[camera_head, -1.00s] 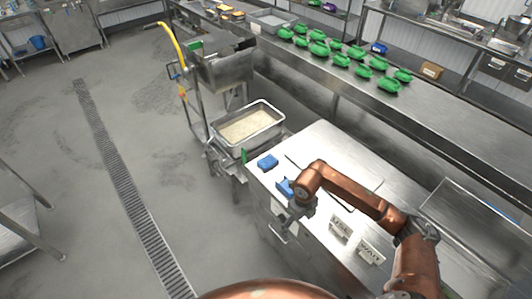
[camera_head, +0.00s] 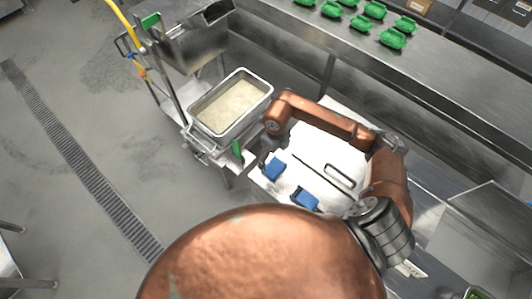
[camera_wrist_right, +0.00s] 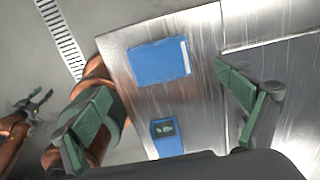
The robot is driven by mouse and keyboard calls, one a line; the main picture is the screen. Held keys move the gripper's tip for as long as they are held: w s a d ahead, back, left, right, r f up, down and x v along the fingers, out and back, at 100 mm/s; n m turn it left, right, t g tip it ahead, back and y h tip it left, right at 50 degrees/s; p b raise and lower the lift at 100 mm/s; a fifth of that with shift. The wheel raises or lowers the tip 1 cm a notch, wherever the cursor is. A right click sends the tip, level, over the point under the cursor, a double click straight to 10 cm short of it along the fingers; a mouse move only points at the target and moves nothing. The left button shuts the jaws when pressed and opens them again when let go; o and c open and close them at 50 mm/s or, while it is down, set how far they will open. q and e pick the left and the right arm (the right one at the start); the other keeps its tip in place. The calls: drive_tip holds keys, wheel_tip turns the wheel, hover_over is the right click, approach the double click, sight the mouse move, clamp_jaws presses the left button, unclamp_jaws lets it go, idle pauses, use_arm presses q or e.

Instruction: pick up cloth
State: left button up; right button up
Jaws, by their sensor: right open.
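Two blue items lie on the steel worktop, one (camera_head: 274,168) near its left end and one (camera_head: 304,199) nearer me. In the right wrist view one is a flat blue folded cloth (camera_wrist_right: 158,62) with a pale right edge. The other is a smaller blue item (camera_wrist_right: 166,135) with a dark marked face. My right gripper (camera_wrist_right: 166,82) is open, its green fingers apart on either side of the cloth, touching nothing that I can see. In the head view my right gripper (camera_head: 266,160) is small and dark beside the left blue item. My left gripper (camera_wrist_right: 33,103) shows open and empty, over the floor.
A steel pan of rice (camera_head: 232,106) stands on a cart left of the worktop. Several green containers (camera_head: 393,38) stand on the back counter. The floor (camera_head: 100,120) at left is clear.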

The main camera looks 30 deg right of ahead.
sight(275, 166)
drive_tip(key=shift+f, duration=0.3)
drive_tip(key=shift+s+d+f, duration=0.1)
drive_tip(key=shift+s+f, duration=0.3)
drive_tip(key=shift+f, duration=0.3)
drive_tip(key=shift+f+p, duration=0.4)
drive_tip(key=f, duration=0.2)
drive_tip(key=f+p, duration=0.1)
drive_tip(key=shift+w+f, duration=0.2)
drive_tip(key=shift+f, duration=0.15)
drive_tip(key=shift+s+f, duration=0.15)
drive_tip(key=shift+f, duration=0.4)
use_arm(q)
wheel_tip(275, 166, up, 2)
drive_tip(key=shift+s+a+r, duration=0.1)
drive_tip(key=shift+s, duration=0.05)
use_arm(e)
drive_tip(key=shift+c, duration=0.5)
drive_tip(key=c, duration=0.5)
use_arm(q)
drive_tip(key=shift+s, duration=0.4)
use_arm(e)
drive_tip(key=c, duration=0.6)
